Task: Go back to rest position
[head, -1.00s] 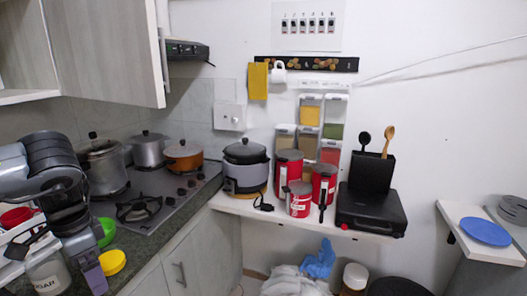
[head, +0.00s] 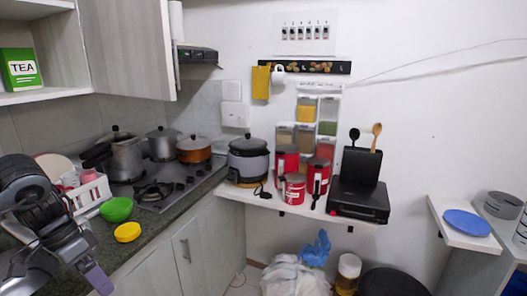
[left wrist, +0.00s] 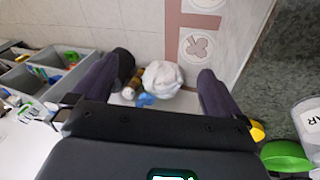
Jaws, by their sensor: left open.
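My left arm and gripper (head: 98,278) are at the lower left of the head view, in front of the dark counter. One purple-grey finger shows there, pointing down. In the left wrist view the two fingers of the left gripper (left wrist: 158,82) are spread wide with nothing between them. The gripper is open, empty and apart from everything. The spice dispensers (head: 306,114) hang on the wall, far to the right of it. My right gripper is in neither view.
Pots (head: 194,148) stand on the stove. Red canisters (head: 295,188) and a rice cooker (head: 248,160) stand on the shelf.

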